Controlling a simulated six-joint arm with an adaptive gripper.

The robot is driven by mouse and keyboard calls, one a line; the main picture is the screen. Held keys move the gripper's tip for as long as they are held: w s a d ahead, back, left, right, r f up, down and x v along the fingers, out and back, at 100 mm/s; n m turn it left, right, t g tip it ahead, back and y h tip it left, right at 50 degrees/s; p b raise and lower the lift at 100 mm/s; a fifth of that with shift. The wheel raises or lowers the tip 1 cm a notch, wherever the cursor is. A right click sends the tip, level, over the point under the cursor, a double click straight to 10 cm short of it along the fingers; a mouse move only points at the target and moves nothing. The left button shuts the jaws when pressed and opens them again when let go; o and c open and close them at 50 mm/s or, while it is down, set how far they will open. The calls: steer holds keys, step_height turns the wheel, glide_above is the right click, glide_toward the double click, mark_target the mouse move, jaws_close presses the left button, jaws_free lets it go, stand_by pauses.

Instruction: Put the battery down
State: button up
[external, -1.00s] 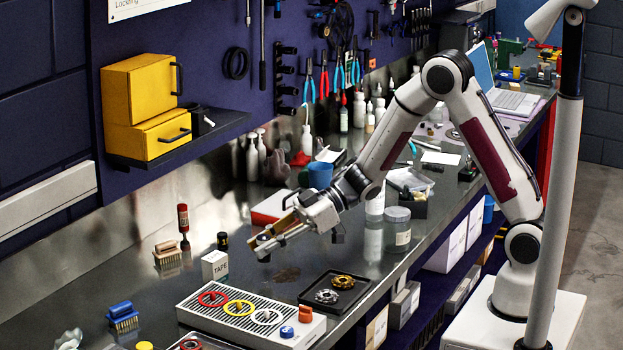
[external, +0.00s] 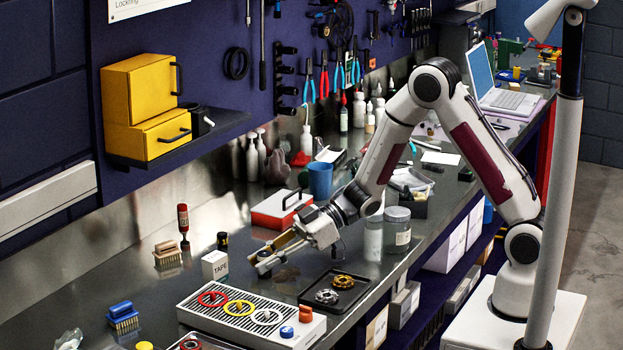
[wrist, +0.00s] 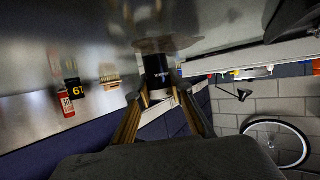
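The battery (wrist: 157,71) is a dark cylinder with a small pale marking, seen between my fingertips in the wrist view. My gripper (wrist: 161,95) has its two tan-faced fingers on either side of it and looks closed on it. In the external view my gripper (external: 262,259) is low over the bench (external: 235,308), right of the white tape box (external: 214,265). There the battery is mostly hidden by the fingers; only a dark bit shows below them. The wrist view shows the battery's far end close to the bench surface; I cannot tell whether it touches.
A white grated tray with coloured rings (external: 187,309) and a black tray with two cogs (external: 361,296) lie in front. A red and white case (external: 268,220) stands behind. A brush (external: 167,255) and a red-topped item (external: 183,219) stand left. A brown patch marks the bench nearby.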

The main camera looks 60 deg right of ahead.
steer(key=o, duration=0.4)
steer(key=shift+r, duration=0.2)
steer(key=shift+v, duration=6)
